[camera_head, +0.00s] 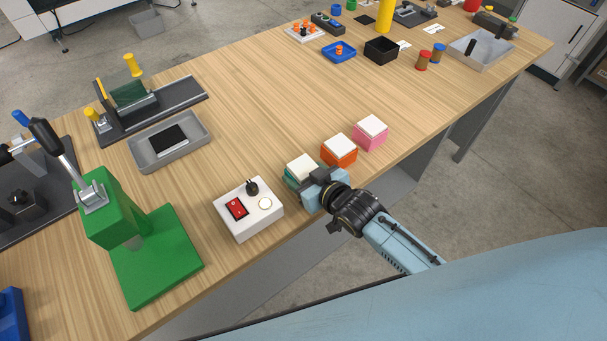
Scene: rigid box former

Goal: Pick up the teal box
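The teal box (291,178) with a white top stands on the wooden table near the front edge, at the left end of a short row of boxes. My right gripper (313,178) is right up against its near right side and hides part of it. I cannot tell whether the fingers are closed on the box or only beside it. The box looks upright and on the table. My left gripper is not in view.
An orange box (339,155) and a pink box (370,137), both white-topped, stand close to the right. A white switch box (248,210) is close on the left, then a green press (155,255). A grey tray (205,133) lies further back. The table's middle is clear.

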